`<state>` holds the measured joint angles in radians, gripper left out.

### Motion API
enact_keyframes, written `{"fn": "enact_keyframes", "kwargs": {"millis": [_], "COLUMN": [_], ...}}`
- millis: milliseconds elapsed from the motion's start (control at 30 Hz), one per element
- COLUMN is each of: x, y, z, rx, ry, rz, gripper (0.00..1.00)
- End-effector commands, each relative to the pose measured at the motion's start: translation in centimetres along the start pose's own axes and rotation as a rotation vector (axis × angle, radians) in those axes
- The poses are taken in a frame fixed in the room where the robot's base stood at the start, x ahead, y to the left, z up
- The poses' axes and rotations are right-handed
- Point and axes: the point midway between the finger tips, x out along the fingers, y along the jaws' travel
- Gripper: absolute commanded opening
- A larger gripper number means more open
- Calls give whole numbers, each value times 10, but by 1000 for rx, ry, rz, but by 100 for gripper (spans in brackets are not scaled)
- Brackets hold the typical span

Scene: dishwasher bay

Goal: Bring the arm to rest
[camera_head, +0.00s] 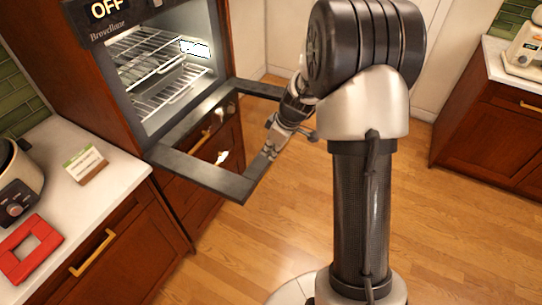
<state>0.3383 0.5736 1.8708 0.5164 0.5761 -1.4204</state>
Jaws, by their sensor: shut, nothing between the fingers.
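My arm stands in the right half of the head view, with its column upright and its wrist reaching down and to the left. My gripper (268,152) is shut and empty. In the picture it lies over the right part of the open appliance door (180,160); I cannot tell whether it touches the door. The appliance is built into a wooden cabinet and shows "OFF" on its panel (105,10). Its door is folded down to about level. Wire racks (150,50) are inside the lit cavity.
A white counter (110,190) at left holds a small card stand (85,163), a red square frame (30,248) and a dark-fronted appliance (18,185). Another counter with wooden drawers (490,125) stands at right. The wooden floor (240,240) between is clear.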

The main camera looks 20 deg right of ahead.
Motion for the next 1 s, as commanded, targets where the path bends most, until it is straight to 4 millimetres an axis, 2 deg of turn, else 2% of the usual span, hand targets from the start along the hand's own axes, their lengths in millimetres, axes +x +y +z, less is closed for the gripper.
{"fn": "enact_keyframes", "kwargs": {"millis": [100, 300, 533, 733, 867, 1000], "x": [-27, -59, -73, -78, -102, -142], "y": [0, 0, 0, -5, -31, -84], "z": [12, 26, 32, 29, 18, 9], "rx": [3, 3, 1, 8, 45, 134], "ry": [0, -1, -2, -2, -4, -9], "rz": [1, 1, -2, 1, 16, 48], "gripper": [0, 0, 0, 0, 0, 0]}}
